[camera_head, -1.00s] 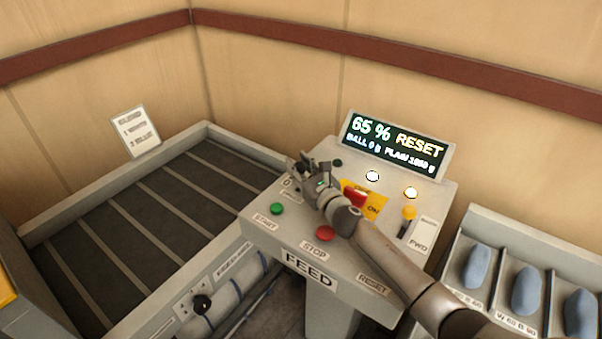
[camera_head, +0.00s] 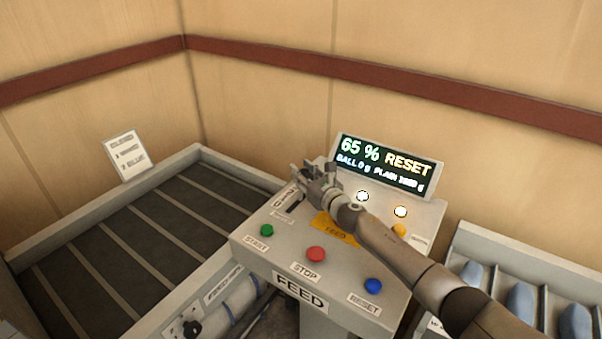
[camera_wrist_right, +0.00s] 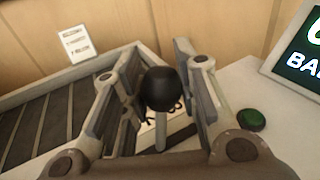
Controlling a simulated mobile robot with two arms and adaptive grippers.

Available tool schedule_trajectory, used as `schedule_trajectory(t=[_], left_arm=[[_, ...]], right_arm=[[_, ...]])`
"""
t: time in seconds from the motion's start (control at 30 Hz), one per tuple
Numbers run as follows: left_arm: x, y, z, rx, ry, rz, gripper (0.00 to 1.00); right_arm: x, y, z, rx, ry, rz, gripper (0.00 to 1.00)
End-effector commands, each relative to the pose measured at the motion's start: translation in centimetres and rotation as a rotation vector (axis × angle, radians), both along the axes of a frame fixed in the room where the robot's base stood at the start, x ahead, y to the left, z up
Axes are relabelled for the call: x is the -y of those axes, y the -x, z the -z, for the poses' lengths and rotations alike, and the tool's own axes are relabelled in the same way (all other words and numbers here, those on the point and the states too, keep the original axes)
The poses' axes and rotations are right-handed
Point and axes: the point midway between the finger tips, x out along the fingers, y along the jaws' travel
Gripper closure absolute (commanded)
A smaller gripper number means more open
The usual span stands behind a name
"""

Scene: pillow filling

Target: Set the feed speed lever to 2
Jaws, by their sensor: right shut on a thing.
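The feed speed lever's black round knob (camera_wrist_right: 160,88) shows in the right wrist view on a short grey stem above a slot with a marked white label (camera_wrist_right: 150,132). My right gripper (camera_wrist_right: 157,90) is shut on this knob, one finger on either side. In the head view my right gripper (camera_head: 316,174) is at the back left of the feed panel (camera_head: 260,251), and it hides the lever. The slot's label (camera_head: 286,196) shows partly beside it; I cannot read the lever's setting. My left gripper is not in view.
A display (camera_head: 386,166) reading 65 % RESET stands behind the panel. Green START (camera_head: 267,230), red STOP (camera_head: 316,254) and blue RESET (camera_head: 373,286) buttons line the front. My right forearm crosses the panel's right side. A slatted conveyor (camera_head: 130,240) lies left, divided bins (camera_head: 500,255) right.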

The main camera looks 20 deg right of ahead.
Motion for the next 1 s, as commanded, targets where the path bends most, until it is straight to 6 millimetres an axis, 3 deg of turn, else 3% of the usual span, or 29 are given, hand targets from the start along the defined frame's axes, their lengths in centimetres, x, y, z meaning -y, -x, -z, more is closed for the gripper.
schedule_trajectory(t=[0.47, 0.5, 0.63, 1.0], left_arm=[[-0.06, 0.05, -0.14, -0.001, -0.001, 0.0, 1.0], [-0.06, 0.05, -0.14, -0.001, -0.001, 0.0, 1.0], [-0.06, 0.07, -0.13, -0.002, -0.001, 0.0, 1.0], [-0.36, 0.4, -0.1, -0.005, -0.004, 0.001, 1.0]], right_arm=[[-0.11, 0.01, 0.22, -0.012, -0.016, -0.005, 1.0], [-0.13, 0.01, 0.23, -0.012, -0.017, -0.005, 0.67], [-0.12, 0.01, 0.22, -0.012, -0.015, -0.004, 0.5], [0.03, 0.11, 0.18, -0.01, -0.013, -0.002, 0.49]])
